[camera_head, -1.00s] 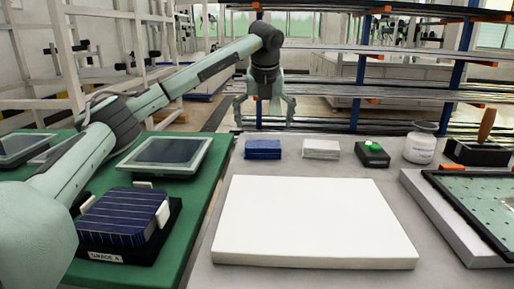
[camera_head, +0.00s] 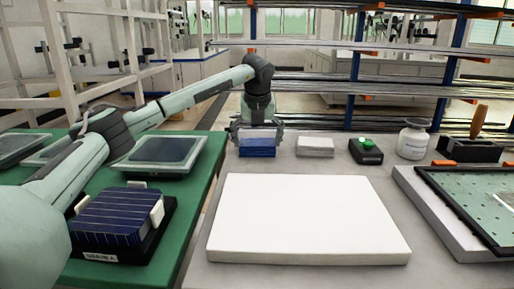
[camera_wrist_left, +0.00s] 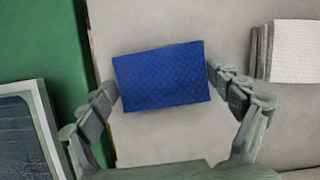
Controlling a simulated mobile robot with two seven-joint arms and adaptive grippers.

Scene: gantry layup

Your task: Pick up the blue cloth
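The blue cloth (camera_head: 257,145) is a folded stack lying on the grey table, behind the white slab. My left gripper (camera_head: 256,137) is down at the cloth from behind, its fingers spread to either side. In the left wrist view the cloth (camera_wrist_left: 162,77) lies between the two open fingertips of my left gripper (camera_wrist_left: 163,88). The right fingertip is very close to the cloth's right edge; whether it touches, I cannot tell. The left fingertip is by the left edge. My right gripper is not in view.
A white cloth stack (camera_head: 315,146) lies right of the blue one. A white slab (camera_head: 308,217) fills the table's front. A green mat (camera_head: 190,215) lies left.

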